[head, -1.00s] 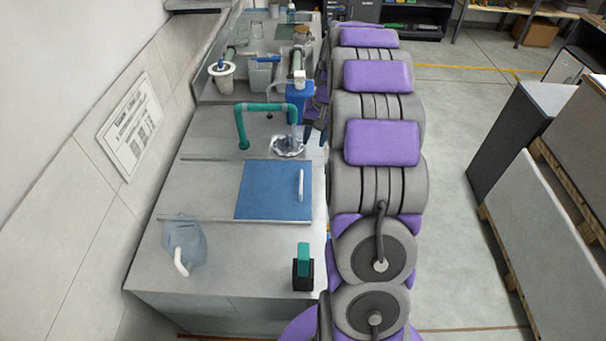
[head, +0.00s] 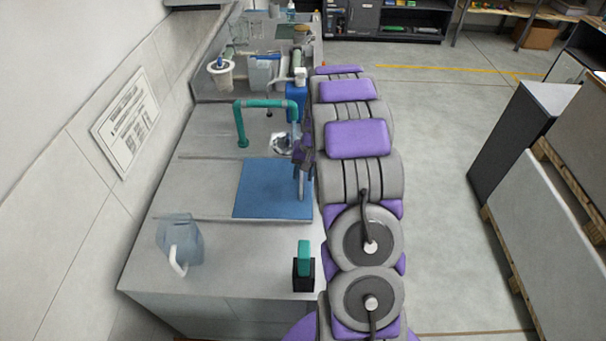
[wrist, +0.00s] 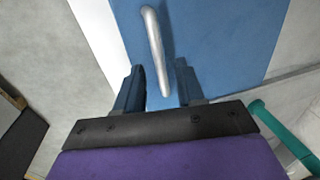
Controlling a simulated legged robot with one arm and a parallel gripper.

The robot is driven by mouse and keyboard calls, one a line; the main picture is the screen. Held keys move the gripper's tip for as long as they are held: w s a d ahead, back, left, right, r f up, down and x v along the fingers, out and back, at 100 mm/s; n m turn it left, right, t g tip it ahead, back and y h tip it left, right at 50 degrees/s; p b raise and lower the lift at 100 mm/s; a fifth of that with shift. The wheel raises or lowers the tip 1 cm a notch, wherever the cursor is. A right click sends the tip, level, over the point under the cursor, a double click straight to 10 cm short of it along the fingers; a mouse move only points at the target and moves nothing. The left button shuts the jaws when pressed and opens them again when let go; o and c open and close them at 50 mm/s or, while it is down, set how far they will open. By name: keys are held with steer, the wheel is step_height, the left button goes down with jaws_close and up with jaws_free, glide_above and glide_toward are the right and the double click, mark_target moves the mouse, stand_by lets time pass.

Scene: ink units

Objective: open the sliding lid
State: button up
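The blue sliding lid (head: 262,190) lies flat in the grey counter, left of my arm in the head view. Its white bar handle (wrist: 153,40) shows in the wrist view, running up from between the fingers; the lid (wrist: 215,45) fills the middle behind it. My gripper (wrist: 160,85) is open, with one dark finger on each side of the handle's near end. I cannot tell whether a finger touches it.
A clear jug (head: 180,240) and a teal-and-black item (head: 303,268) stand on the front counter (head: 240,265).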

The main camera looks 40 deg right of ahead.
steer(key=shift+f, duration=0.2)
jaws_close()
stand_by(0.3)
steer(key=shift+a, duration=0.1)
